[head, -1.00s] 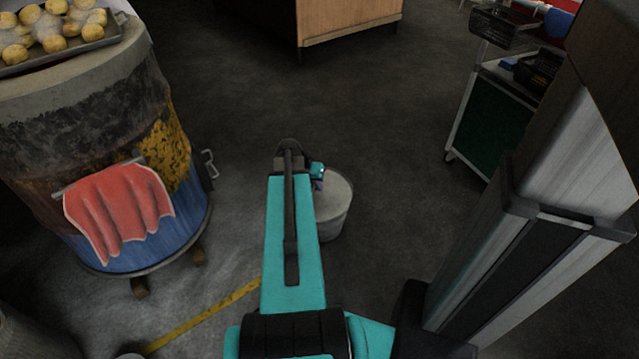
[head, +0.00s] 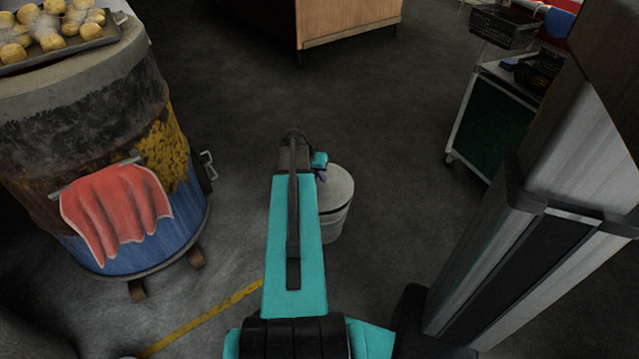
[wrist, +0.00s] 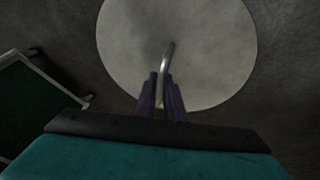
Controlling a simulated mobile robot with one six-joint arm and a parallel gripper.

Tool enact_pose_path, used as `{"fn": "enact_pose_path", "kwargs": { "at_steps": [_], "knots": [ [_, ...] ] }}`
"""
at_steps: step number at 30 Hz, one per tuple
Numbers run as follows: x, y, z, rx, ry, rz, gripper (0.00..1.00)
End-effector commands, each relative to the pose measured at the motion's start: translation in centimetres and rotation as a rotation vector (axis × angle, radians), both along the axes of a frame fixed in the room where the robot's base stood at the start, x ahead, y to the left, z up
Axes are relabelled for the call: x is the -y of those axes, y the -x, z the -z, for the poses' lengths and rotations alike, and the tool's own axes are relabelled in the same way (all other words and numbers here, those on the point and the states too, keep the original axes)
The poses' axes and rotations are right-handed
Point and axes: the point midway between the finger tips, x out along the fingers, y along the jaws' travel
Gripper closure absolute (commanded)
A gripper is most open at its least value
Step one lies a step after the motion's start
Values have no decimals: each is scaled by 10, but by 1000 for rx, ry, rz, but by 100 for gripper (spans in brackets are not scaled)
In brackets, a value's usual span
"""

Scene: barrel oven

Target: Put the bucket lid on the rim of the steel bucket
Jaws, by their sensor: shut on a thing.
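The bucket lid is a pale round disc (wrist: 190,45) with a curved metal handle (wrist: 167,62), seen from above in the wrist view. My gripper (wrist: 161,92) is shut on that handle, its two dark fingers on either side of it. In the head view the lid (head: 338,185) is over the steel bucket (head: 333,224), and the two look roughly lined up. My arm hides their left part. I cannot tell whether the lid touches the rim or is a little above it. In the wrist view the lid hides the bucket.
A barrel oven (head: 85,130) with a red cloth (head: 118,212) and a tray of potatoes (head: 60,50) stands at left. A trolley (head: 490,125) stands at right, a wooden cabinet (head: 350,20) at the back. The floor around the bucket is clear.

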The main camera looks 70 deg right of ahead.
Motion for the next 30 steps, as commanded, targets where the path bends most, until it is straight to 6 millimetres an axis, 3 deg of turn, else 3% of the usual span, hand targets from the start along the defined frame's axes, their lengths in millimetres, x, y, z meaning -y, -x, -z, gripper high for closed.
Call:
{"fn": "enact_pose_path", "kwargs": {
  "at_steps": [5, 12, 27, 28, 30],
  "knots": [
    [15, -2, 2, 0, 1, 1, 100],
    [11, -1, 34, -1, 0, -1, 100],
    [11, -2, 38, 0, 1, -1, 100],
    [11, -2, 38, 0, 0, -1, 88],
    [11, -2, 38, 0, 0, -1, 76]
  ]
}}
